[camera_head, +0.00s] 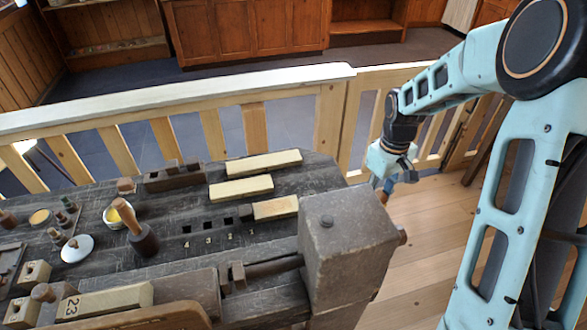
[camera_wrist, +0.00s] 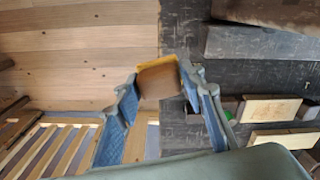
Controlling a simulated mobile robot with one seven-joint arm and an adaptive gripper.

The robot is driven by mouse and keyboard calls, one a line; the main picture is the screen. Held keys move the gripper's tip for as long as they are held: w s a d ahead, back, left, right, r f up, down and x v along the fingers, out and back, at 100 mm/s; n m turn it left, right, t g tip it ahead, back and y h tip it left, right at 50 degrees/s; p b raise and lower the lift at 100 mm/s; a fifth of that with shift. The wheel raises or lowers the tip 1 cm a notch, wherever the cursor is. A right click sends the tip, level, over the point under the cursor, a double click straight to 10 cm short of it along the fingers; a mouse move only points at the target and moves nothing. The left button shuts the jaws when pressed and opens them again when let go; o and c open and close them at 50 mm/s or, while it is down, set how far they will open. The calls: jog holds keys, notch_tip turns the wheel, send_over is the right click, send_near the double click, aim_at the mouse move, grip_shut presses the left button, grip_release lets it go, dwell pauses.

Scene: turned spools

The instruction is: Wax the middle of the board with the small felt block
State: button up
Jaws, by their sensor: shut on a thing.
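My gripper (camera_head: 392,178) hangs off the right end of the dark workbench (camera_head: 325,180), in front of the wood floor. In the wrist view my gripper (camera_wrist: 160,95) is shut on a small brown block (camera_wrist: 158,82) with a yellow far edge, which looks like the felt block. A bit of it shows below the fingers in the head view (camera_head: 386,191). Three pale boards lie on the bench: a back one (camera_head: 263,163), a middle one (camera_head: 240,188) and a shorter front one (camera_head: 276,208). The block is apart from all of them. Which board is meant I cannot tell.
A big dark vise block (camera_head: 345,240) stands at the bench's front right. A pale railing (camera_head: 180,105) runs behind the bench.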

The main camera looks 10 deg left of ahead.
jog(key=w+a+r+n+p, duration=0.25)
jog(key=a+n, duration=0.55)
jog(key=a, duration=0.5)
jog(key=n+b, duration=0.1)
jog(key=n, duration=0.6)
send_over(293, 203)
jog(key=shift+f, duration=3.55)
jog(key=shift+f+b, duration=0.85)
jog(key=shift+f, duration=0.1)
jog(key=shift+s+a, duration=0.1)
